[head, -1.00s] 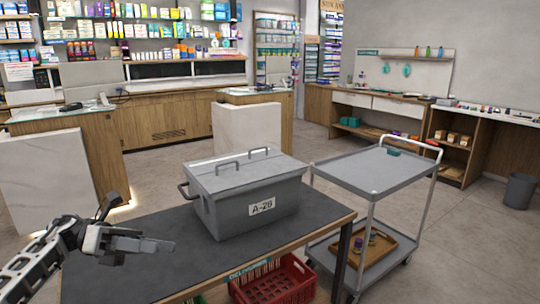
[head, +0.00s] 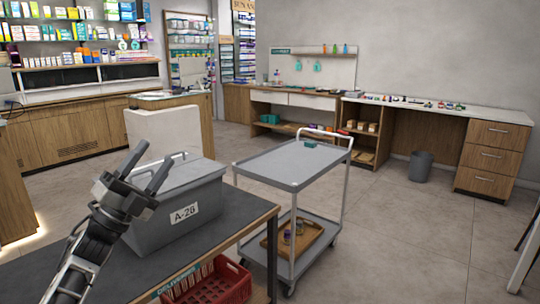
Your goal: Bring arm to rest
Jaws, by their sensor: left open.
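My left gripper (head: 149,166) is in the head view at the left, raised over the dark table. Its two fingers are apart, point up and away, and hold nothing. My right gripper is not in view.
The dark-topped table (head: 52,270) is under my left arm. A red basket (head: 235,287) sits below it. A grey two-level cart (head: 283,180) with a wooden tray (head: 311,240) stands to the right. Open floor (head: 410,230) lies beyond, towards a bin (head: 420,167) and drawers (head: 492,158).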

